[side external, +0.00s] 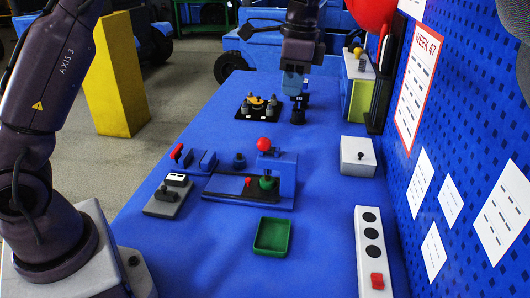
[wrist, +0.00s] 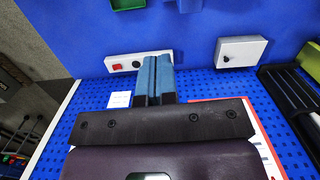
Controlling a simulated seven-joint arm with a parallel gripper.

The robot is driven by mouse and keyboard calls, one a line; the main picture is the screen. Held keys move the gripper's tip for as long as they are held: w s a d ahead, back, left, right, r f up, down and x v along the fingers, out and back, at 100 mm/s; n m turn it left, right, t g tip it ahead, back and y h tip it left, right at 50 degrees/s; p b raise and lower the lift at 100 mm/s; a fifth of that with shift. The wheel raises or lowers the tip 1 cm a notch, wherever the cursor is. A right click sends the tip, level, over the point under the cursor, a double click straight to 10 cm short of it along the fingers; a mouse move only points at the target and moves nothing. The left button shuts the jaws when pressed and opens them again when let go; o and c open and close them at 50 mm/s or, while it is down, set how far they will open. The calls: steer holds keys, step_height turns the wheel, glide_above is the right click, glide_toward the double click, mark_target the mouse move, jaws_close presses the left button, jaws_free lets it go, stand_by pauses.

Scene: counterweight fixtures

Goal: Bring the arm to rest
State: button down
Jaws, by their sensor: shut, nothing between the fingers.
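My gripper (side external: 292,92) hangs over the far part of the blue table (side external: 330,215) in the side external view, pointing down. Its two blue fingers are together with nothing between them. They also show closed in the wrist view (wrist: 155,66). A dark post-like piece (side external: 299,110) stands right below or behind the fingertips; I cannot tell whether they touch it. A black plate with small weights and a yellow-orange part (side external: 257,104) lies to the left of the gripper.
A fixture with a red ball knob (side external: 264,144) stands mid-table, with a grey switch block (side external: 168,200) to its left. A green tray (side external: 272,236), white box (side external: 358,157) and socket strip (side external: 373,250) are nearer. A blue pegboard (side external: 455,130) walls the right side.

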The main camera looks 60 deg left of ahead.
steer(key=s+r+n+t, duration=0.3)
steer(key=s+n+t, duration=0.3)
steer(key=s, duration=2)
steer(key=shift+s+r+n+h, duration=0.15)
steer(key=shift+s+n+h, duration=0.25)
steer(key=shift+n, duration=0.7)
